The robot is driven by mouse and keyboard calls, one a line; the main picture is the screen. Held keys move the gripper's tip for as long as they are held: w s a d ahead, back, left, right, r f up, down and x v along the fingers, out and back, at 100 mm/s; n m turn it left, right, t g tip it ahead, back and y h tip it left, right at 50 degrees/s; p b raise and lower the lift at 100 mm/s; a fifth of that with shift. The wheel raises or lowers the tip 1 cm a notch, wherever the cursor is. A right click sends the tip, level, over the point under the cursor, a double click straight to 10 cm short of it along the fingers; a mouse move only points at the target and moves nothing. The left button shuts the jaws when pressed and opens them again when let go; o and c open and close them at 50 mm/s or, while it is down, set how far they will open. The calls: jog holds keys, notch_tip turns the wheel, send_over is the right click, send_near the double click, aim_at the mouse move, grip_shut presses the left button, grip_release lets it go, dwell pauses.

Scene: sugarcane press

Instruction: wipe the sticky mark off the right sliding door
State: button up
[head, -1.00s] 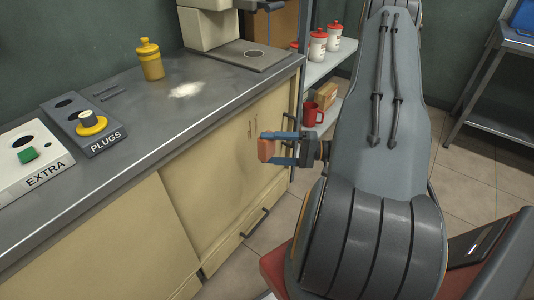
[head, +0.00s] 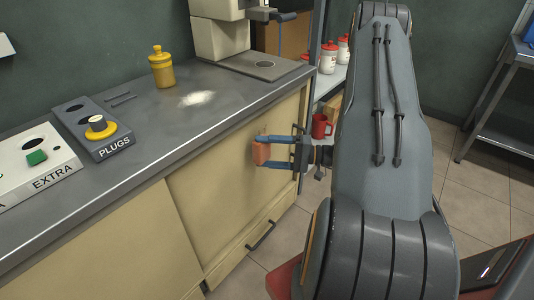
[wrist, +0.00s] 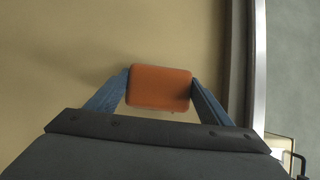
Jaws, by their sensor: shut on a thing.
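My gripper (head: 262,146) is shut on an orange sponge-like block (head: 261,154), one blue finger on each side. The block is in front of the upper right part of the cream right sliding door (head: 225,195). In the wrist view the block (wrist: 159,88) is centred between the fingers, with the door (wrist: 60,50) behind it and a soft shadow at its left. I cannot tell whether the block touches the door. A faint darker trace shows on the door just above the block; the block and fingers hide the area around it, so I cannot make out the sticky mark clearly.
The grey counter (head: 140,125) overhangs the doors, holding a yellow bottle (head: 161,68), a plugs panel (head: 110,148) and white powder (head: 197,98). A shelf with a red mug (head: 321,126) stands just right of the cabinet. A dark handle (head: 261,235) juts out below.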

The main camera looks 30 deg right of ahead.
jog(key=shift+w+a, duration=0.35)
jog(key=shift+w, duration=0.55)
dwell(0.6)
jog(key=shift+d+b, duration=0.1)
jog(key=shift+b, duration=0.2)
jog(key=w+d+b, duration=0.2)
jog(key=d+b, duration=0.1)
jog(key=d, duration=0.4)
jog(key=shift+w, duration=0.25)
dwell(0.3)
